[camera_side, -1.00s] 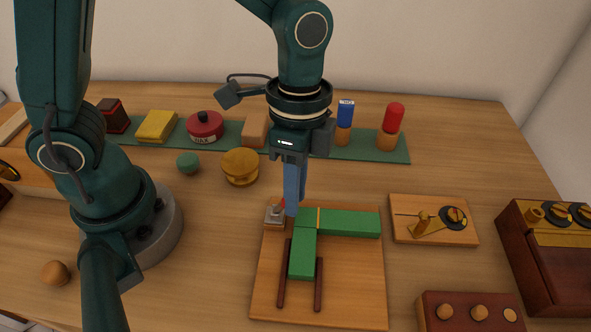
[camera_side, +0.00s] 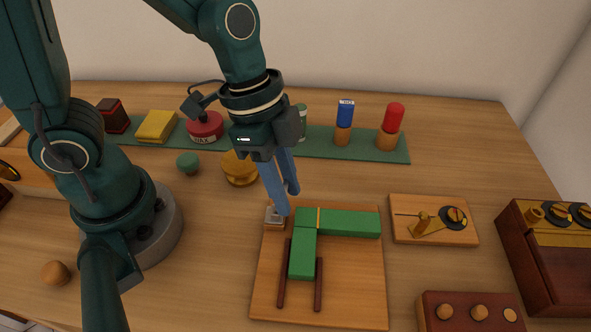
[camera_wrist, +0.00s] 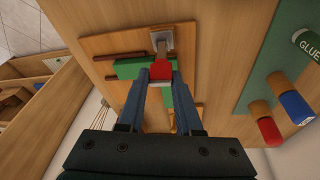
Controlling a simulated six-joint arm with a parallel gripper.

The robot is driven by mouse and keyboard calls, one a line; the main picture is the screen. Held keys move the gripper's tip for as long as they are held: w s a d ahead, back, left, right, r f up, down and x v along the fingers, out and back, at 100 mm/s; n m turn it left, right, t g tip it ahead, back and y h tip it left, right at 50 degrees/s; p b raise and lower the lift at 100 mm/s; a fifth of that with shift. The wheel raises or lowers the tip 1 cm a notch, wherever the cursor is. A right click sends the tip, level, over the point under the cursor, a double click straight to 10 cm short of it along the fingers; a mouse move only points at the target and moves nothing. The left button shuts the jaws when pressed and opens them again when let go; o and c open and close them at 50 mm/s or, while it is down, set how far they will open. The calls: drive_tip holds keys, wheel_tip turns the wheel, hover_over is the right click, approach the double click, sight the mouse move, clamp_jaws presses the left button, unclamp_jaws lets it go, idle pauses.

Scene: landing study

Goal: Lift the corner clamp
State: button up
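The corner clamp (camera_side: 275,215) is a small grey metal piece at the back left corner of a wooden board. In the wrist view its grey plate and arm (camera_wrist: 161,42) show beyond a red end (camera_wrist: 161,71). My gripper (camera_side: 286,202) is tilted, with its blue fingers reaching down to the clamp. In the wrist view the gripper's fingertips (camera_wrist: 162,80) lie on either side of the red end. I cannot tell whether they press on it. The red end is hidden behind the fingers in the side view.
Green bars (camera_side: 345,223) form a corner on the wooden board (camera_side: 350,290), right beside the fingers. A latch board (camera_side: 432,233) stands to the right.

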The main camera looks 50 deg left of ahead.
drive_tip(key=shift+o, duration=0.5)
drive_tip(key=shift+v, duration=2.6)
